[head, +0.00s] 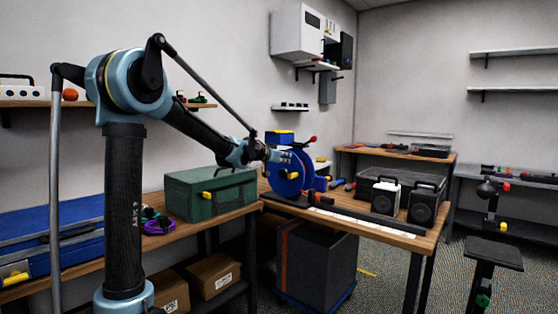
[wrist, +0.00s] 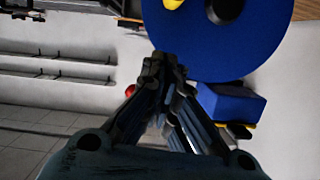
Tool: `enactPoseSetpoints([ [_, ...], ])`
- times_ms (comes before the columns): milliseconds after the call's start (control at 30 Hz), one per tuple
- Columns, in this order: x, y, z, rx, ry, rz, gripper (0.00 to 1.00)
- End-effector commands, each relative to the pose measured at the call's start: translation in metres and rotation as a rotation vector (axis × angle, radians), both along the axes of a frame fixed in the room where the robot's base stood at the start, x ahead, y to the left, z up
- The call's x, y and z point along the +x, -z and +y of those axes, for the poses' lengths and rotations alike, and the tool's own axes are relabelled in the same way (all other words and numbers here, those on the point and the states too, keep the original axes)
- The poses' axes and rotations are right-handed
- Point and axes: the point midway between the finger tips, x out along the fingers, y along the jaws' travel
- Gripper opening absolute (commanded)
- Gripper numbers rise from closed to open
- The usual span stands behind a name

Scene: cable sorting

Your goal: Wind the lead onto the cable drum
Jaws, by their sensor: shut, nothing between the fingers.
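The cable drum (head: 286,184) is a blue upright disc on the bench, with a yellow part (head: 293,176) on its face and a red-tipped crank (head: 311,140) at upper right. In the wrist view the drum's blue flange (wrist: 260,52) fills the upper right, with a yellow piece (wrist: 172,4) at the top edge. My gripper (head: 282,157) is at the drum's upper part. Its fingers (wrist: 165,62) are closed together with nothing between them, beside the flange edge. I cannot tell whether they touch it. I cannot make out the lead.
A green case (head: 222,194) stands left of the drum. Two small black-fronted speakers (head: 385,198) and a dark case (head: 378,188) are to its right. A blue box (wrist: 229,107) is near the fingers in the wrist view. A purple coil (head: 158,226) lies on the left bench.

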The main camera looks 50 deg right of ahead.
Motion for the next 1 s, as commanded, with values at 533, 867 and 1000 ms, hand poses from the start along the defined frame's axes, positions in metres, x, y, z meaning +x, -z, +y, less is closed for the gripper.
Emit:
enactPoseSetpoints([
  [533, 0.004, 0.042, -0.04, 0.001, -0.001, -0.002, 0.0],
  [867, 0.005, 0.05, -0.04, 0.001, -0.001, -0.002, 0.0],
  [1000, 0.005, 0.05, -0.04, 0.001, 0.0, -0.002, 0.0],
])
